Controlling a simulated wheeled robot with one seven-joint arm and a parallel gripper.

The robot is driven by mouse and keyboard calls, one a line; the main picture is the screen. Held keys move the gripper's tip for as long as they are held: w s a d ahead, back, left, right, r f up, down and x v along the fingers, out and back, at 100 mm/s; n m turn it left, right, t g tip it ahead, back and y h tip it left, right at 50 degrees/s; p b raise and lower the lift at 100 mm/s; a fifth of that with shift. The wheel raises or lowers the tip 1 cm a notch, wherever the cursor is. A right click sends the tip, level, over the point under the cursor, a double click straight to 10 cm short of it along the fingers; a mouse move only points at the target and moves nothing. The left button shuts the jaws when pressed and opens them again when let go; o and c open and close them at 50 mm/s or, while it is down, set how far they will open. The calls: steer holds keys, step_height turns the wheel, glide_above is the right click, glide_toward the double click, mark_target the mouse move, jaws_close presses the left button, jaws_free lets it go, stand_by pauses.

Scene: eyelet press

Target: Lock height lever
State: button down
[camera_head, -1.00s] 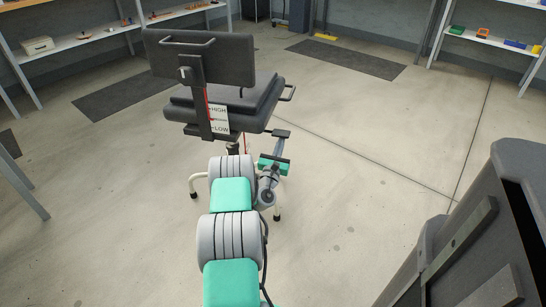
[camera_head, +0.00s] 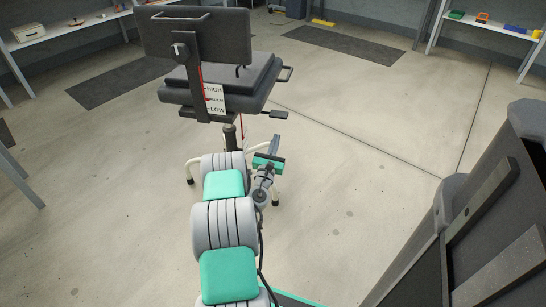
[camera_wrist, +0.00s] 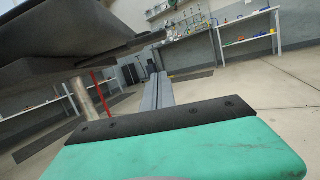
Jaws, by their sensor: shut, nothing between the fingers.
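The dark chair (camera_head: 220,88) stands with its padded seat and backrest above a metal post. A dark paddle lever (camera_head: 278,114) sticks out to the right from under the seat. In the wrist view a dark paddle (camera_wrist: 142,42) shows at the seat's edge. A white plate marked HIGH and LOW (camera_head: 215,98) hangs at the chair's back; its middle line is too small to read. My gripper (camera_head: 277,140) is below the paddle in the head view, apart from it, fingers shut and empty. The wrist view shows the closed fingers (camera_wrist: 158,90) pointing forward, right of the chair post.
The chair's pale legs (camera_head: 190,172) stand on the floor close to my arm. A red strip (camera_wrist: 97,82) hangs under the seat. Shelves (camera_head: 490,42) stand at the back right, and others (camera_head: 65,32) at the back left. The floor right of the chair is open.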

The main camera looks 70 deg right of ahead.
steer(key=shift+b+v, duration=0.7)
steer(key=shift+v, duration=2.25)
steer(key=shift+d+f, duration=0.1)
